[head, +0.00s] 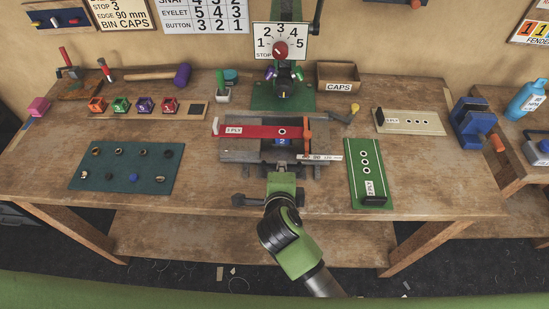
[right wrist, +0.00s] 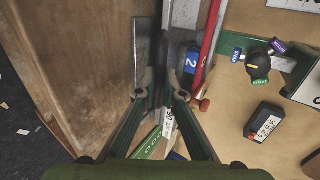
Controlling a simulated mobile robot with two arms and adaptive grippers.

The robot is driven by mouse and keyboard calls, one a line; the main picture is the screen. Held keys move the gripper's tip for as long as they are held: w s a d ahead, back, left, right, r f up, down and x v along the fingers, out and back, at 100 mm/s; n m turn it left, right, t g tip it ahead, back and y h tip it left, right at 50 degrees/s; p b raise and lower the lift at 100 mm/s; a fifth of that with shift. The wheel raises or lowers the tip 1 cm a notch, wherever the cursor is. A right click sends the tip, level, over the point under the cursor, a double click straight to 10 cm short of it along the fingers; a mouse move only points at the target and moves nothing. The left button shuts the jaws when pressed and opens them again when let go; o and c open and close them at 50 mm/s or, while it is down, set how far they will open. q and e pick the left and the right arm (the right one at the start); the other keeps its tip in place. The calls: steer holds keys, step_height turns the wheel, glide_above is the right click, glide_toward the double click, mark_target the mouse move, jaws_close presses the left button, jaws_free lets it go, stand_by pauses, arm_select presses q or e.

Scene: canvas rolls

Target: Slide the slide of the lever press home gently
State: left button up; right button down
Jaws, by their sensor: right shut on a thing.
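The lever press (head: 283,97) stands on a green base at the back middle of the bench, under a dial card with a red knob. In front of it is the grey slide (head: 236,155), carrying a red strap (head: 250,131) marked 1 PLY and a blue block marked 2 (head: 283,141). My right gripper (head: 281,178) is at the slide's front edge, shut on a part of it that the fingers mostly hide. In the right wrist view, the fingers (right wrist: 163,92) close beside the blue block (right wrist: 191,62) and the red strap (right wrist: 207,45). My left gripper is not in view.
A green strap on a board (head: 366,165) lies close to the right of the slide. A dark mat (head: 126,180) with small caps lies left. A CAPS box (head: 338,77), a beige strap board (head: 408,113) and a blue clamp (head: 472,122) stand farther right. The bench's front edge is clear.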

mark_target(282, 142)
stand_by(0.4)
steer(key=shift+w+r, duration=0.15)
steer(key=shift+w, duration=0.65)
steer(key=shift+w+p, duration=0.4)
steer(key=shift+w, duration=4.5)
steer(key=c, duration=2)
jaws_free()
steer(key=shift+c, duration=0.2)
steer(key=shift+s, duration=0.1)
